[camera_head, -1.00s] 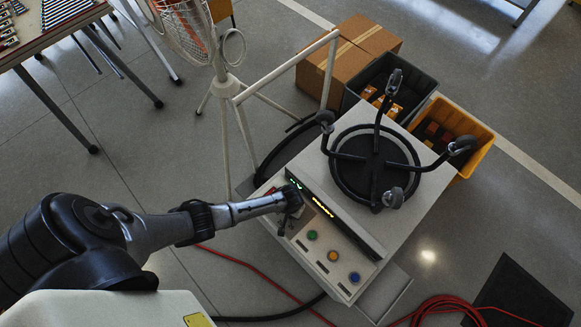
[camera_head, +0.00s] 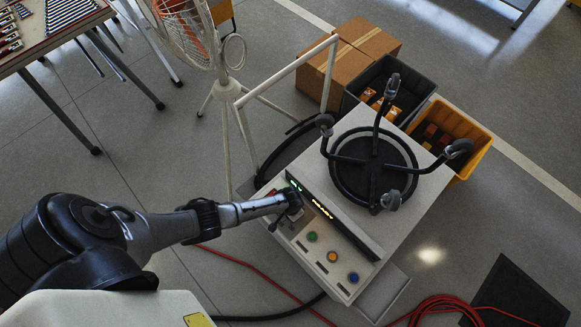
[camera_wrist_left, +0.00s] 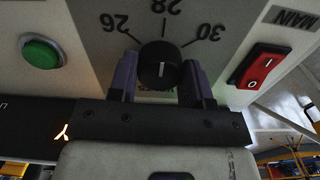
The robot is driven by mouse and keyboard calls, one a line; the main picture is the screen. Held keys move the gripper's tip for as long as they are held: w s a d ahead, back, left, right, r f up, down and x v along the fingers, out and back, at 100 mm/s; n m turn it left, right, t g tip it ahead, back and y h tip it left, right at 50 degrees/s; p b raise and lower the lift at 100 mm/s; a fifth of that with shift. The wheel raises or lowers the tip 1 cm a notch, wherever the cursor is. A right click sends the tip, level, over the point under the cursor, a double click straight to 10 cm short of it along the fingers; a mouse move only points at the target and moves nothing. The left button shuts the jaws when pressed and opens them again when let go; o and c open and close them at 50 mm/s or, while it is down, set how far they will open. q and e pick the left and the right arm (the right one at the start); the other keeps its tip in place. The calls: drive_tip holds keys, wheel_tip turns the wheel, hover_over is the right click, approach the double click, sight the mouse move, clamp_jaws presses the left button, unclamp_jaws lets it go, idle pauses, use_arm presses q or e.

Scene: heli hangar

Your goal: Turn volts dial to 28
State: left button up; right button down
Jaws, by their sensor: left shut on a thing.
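The volts dial (camera_wrist_left: 160,66) is a round black knob with a white line on a light panel. Upside-down marks 26, 28 and 30 surround it in the left wrist view, with the 28 tick straight above the knob. The white line runs nearly upright in the picture, roughly in line with that tick. My left gripper (camera_wrist_left: 159,78) is shut on the dial, one finger on each side. In the head view my left gripper (camera_head: 290,203) is at the panel's upper-left end and hides the dial. My right gripper is not in view.
A red MAIN rocker switch (camera_wrist_left: 260,66) and a green button (camera_wrist_left: 41,53) flank the dial. The white machine (camera_head: 421,191) carries a black round stand (camera_head: 372,165) and a lit display (camera_head: 322,208). A fan (camera_head: 184,22), boxes and bins stand behind. A red cable lies on the floor.

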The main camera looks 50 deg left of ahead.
use_arm(q)
drive_tip(key=o, duration=0.9)
drive_tip(key=shift+o, duration=0.2)
drive_tip(key=shift+r, duration=0.3)
wheel_tip(320, 180, up, 13)
drive_tip(key=p, duration=0.7)
